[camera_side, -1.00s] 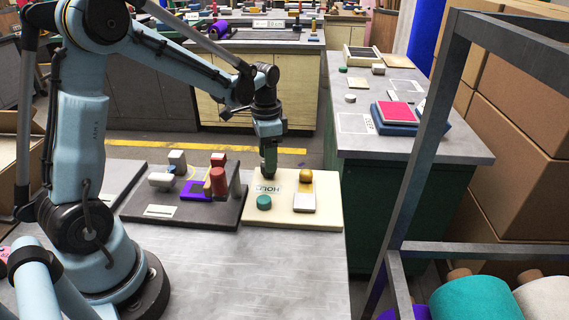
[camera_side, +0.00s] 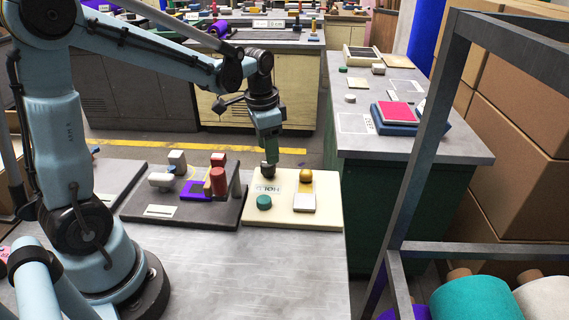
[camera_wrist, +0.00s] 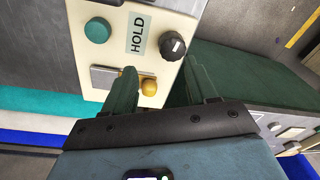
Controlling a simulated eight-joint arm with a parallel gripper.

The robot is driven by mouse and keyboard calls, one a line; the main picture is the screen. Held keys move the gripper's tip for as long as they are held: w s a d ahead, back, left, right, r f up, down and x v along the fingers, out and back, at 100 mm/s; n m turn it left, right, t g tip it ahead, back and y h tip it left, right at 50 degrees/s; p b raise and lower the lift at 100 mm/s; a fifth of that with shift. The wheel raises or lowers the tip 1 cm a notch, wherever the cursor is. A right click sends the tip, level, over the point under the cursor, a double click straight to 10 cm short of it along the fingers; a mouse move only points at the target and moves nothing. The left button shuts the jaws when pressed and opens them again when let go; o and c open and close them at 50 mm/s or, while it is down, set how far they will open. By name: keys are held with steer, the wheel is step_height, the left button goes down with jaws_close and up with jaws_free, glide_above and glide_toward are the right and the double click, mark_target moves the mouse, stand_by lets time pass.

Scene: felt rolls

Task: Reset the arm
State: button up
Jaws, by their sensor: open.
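My gripper (camera_side: 270,153) is open and empty above the cream board (camera_side: 325,220). In the wrist view its two green fingers (camera_wrist: 160,66) are spread apart. A black knob (camera_side: 268,170) with a pale mark on top stands on the board just below the fingertips; it also shows in the wrist view (camera_wrist: 172,46), beyond the gap between the fingers. A HOLD label (camera_wrist: 138,35) lies beside the knob. A green round piece (camera_side: 264,202), a yellow ball (camera_side: 306,176) and a pale flat block (camera_side: 304,203) are also on the board.
A dark board (camera_side: 214,218) to the left carries a red cylinder (camera_side: 218,181), a white roll (camera_side: 160,181) and a purple piece (camera_side: 194,190). A grey metal frame (camera_side: 415,170) stands at right. The front of the grey table (camera_side: 250,275) is clear.

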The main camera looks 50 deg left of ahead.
steer(key=s+d+r+n+t, duration=0.4)
steer(key=s+d+t, duration=0.2)
steer(key=s+d, duration=0.2)
steer(key=shift+s+r, duration=0.15)
steer(key=shift+s, duration=0.55)
